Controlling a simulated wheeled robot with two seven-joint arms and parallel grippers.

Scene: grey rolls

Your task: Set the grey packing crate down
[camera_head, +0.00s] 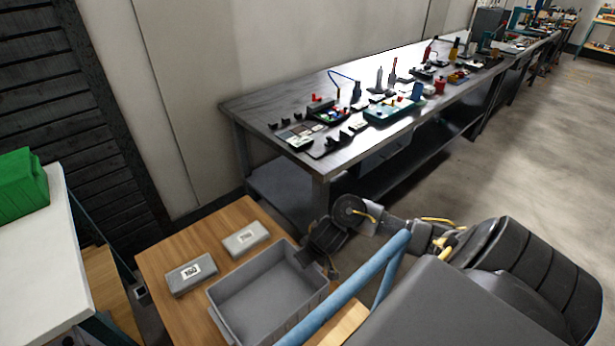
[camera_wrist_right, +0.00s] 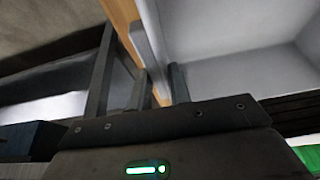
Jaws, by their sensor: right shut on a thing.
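The grey packing crate (camera_head: 228,324) is an open, empty tub at the bottom of the head view, over the near right part of a wooden table (camera_head: 160,246). It looks about level. I cannot tell whether its base touches the table top. My right gripper (camera_head: 326,268) is at the crate's right upper rim, shut on it. In the right wrist view, the fingers (camera_wrist_right: 160,88) close on the rim, and the crate's pale grey inside (camera_wrist_right: 235,60) fills the upper right. My left gripper is not in view.
Two grey labelled blocks (camera_head: 191,273) and (camera_head: 246,238) lie on the wooden table beside the crate. A blue bar (camera_head: 350,288) runs close to the crate's right. A white table with a green box (camera_head: 20,187) stands left. A cluttered dark workbench (camera_head: 262,101) stands behind.

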